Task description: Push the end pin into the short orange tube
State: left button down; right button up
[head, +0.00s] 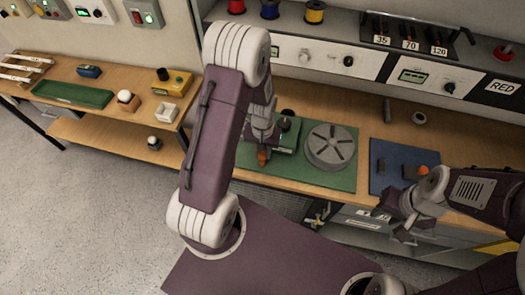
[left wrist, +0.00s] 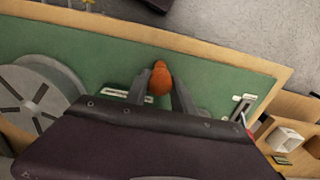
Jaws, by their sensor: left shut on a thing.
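My left gripper (head: 262,150) is over the green mat and shut on a small orange piece (head: 262,158). In the left wrist view the rounded orange piece (left wrist: 160,78) sits between the two fingers (left wrist: 159,90). I cannot tell whether it is the short orange tube or a part of something else. Another small orange thing (head: 422,170) shows at the right, partly behind my right arm. My right gripper (head: 393,224) is open and empty in front of the bench edge. I cannot make out the end pin in either view.
A grey slotted disc (head: 330,146) lies on the green mat (head: 340,181). A blue mat (head: 384,152) with dark blocks is to its right. A grey cylinder (head: 387,110) stands behind. A side bench (head: 30,84) at the left holds a green tray (head: 73,94) and boxes.

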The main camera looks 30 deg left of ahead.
pick_arm(q)
jog(key=shift+f+b, duration=0.55)
jog(key=shift+f, duration=0.25)
jog(key=c, duration=1)
grip_release()
notch_tip(320, 180, up, 5)
jog(key=p, duration=0.4)
jog(key=shift+r+p, duration=0.15)
jog(key=shift+p, duration=0.25)
